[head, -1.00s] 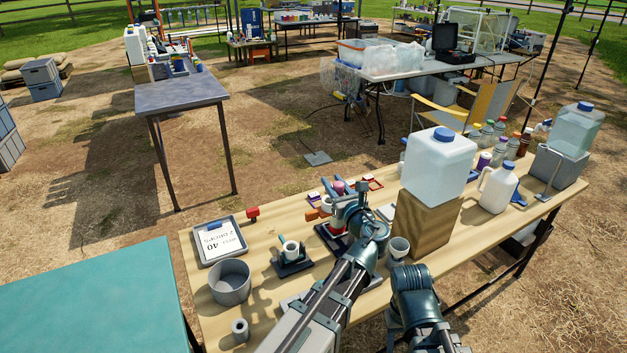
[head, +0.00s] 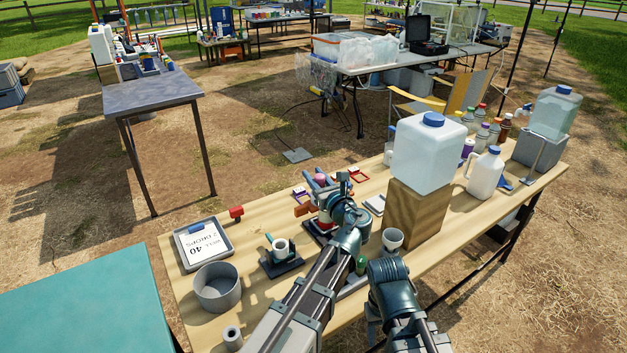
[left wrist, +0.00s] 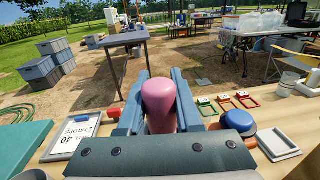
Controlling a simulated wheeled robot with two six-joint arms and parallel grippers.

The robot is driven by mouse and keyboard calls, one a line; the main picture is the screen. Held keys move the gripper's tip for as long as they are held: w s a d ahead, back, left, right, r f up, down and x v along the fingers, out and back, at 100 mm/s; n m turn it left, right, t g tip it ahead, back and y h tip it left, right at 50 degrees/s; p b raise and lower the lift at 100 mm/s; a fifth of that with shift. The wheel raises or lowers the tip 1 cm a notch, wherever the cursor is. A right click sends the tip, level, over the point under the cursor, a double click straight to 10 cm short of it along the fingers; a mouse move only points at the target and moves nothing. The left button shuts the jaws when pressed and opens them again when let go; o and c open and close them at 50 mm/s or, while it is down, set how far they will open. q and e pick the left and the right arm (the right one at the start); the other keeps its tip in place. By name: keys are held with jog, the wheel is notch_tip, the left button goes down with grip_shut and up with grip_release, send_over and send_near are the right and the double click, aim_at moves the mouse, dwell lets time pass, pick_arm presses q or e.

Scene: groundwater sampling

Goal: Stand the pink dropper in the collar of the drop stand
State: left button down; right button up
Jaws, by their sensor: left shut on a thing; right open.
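The pink dropper shows its rounded pink bulb (left wrist: 160,102) between the blue fingers of my left gripper (left wrist: 159,112) in the left wrist view. My left gripper (head: 322,181) is shut on it over the table's back part in the head view, where only a little pink shows. The dropper's lower part is hidden.
A small white cup (head: 392,239) stands right of my left arm. A large jug (head: 428,155) on a wooden block (head: 418,215) stands further right.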

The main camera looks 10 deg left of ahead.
pick_arm(q)
jog(key=c, duration=1)
grip_release()
jog(key=shift+f, duration=0.15)
jog(key=shift+c, duration=0.2)
jog(key=o, duration=0.5)
jog(key=shift+c, duration=0.2)
pick_arm(e)
jog(key=shift+f, duration=0.1)
